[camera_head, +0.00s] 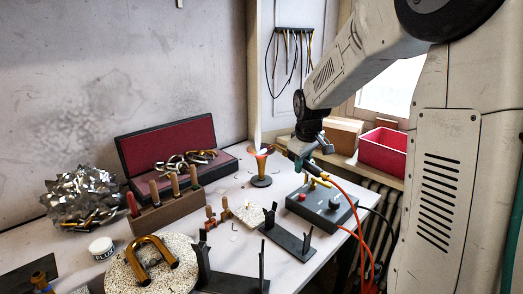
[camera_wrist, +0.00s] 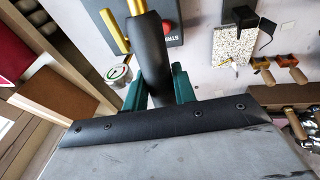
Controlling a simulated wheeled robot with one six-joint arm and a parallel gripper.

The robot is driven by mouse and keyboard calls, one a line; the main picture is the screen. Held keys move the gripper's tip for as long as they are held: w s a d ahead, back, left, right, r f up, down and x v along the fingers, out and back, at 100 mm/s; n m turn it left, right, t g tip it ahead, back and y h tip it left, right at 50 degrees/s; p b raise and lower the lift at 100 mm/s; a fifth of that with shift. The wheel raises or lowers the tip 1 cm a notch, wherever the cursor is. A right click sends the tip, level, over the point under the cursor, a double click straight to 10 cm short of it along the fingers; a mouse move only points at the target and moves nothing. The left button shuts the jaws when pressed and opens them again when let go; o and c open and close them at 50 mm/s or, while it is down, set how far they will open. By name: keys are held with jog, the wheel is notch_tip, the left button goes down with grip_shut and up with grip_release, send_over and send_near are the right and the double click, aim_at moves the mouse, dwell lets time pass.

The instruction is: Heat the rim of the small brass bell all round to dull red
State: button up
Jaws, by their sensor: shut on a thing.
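The small brass bell (camera_head: 261,166) stands mouth up on a dark round foot on the bench, right of the open case. My gripper (camera_head: 306,163) is to the right of the bell, shut on the torch. In the wrist view its teal fingers hold the torch's black handle (camera_wrist: 151,50), with a brass tube beyond. The torch tip is unclear.
A grey control box (camera_head: 322,205) with a red button and hoses stands right of the bell. A speckled block (camera_head: 248,215), dark bracket stand (camera_head: 287,238), tool rack (camera_head: 168,208) and red-lined case (camera_head: 168,147) crowd the bench. A red bin (camera_head: 382,152) stands on the sill.

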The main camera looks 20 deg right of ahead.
jog(key=s+r, duration=0.1)
jog(key=r, duration=0.2)
jog(key=s+d+r, duration=0.1)
jog(key=s+r, duration=0.1)
jog(key=r, duration=0.1)
jog(key=s+r, duration=0.1)
jog(key=r, duration=0.2)
jog(key=shift+s+d, duration=0.35)
